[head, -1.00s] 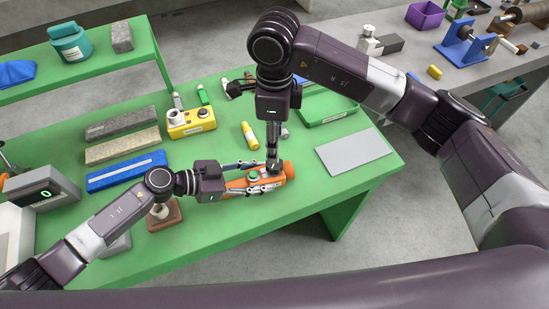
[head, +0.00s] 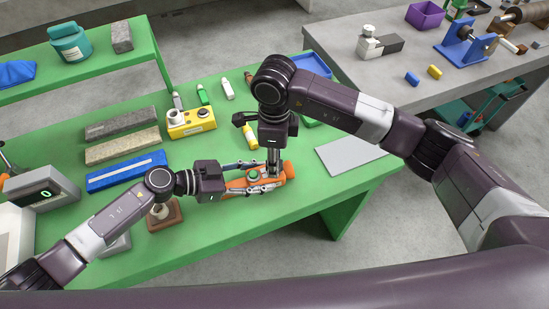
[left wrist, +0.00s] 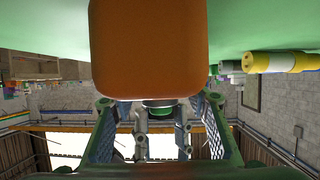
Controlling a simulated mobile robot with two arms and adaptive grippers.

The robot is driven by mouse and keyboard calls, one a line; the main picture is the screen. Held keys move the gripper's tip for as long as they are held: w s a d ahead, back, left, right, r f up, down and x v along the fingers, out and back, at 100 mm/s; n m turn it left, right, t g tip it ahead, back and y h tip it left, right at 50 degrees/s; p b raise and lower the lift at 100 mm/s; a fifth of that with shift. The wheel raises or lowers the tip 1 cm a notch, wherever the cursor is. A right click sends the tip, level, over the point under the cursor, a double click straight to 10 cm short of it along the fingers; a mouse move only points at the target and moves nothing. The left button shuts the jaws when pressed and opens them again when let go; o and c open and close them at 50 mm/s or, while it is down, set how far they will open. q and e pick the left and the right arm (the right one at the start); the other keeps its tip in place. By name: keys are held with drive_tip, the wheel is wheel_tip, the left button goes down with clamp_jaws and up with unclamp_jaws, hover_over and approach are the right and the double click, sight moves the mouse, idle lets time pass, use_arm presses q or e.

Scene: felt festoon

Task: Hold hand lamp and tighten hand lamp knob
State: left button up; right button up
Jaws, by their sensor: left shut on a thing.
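The orange hand lamp (head: 289,171) lies across the green bench near its front edge, with a round green part (head: 253,175) on top. Its orange end fills the upper middle of the left wrist view (left wrist: 150,50). My left gripper (head: 262,180) comes from the left and is shut on the lamp's body. My right gripper (head: 270,174) points down from above onto the lamp, between the green part and the orange end. Its two fingers show a gap in the left wrist view (left wrist: 161,135), but their tips and any knob between them are hidden.
Behind the lamp are a yellow bottle (head: 250,136), a yellow device (head: 192,122) and small bottles. A blue block (head: 126,171) and stone bars lie to the left. A grey plate (head: 353,152) lies to the right. A brown-based stand (head: 165,217) is under my left arm.

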drive_tip(key=c, duration=0.7)
drive_tip(key=shift+m, duration=0.4)
drive_tip(key=m, duration=0.9)
drive_tip(key=shift+m, duration=0.3)
drive_tip(key=o, duration=1.2)
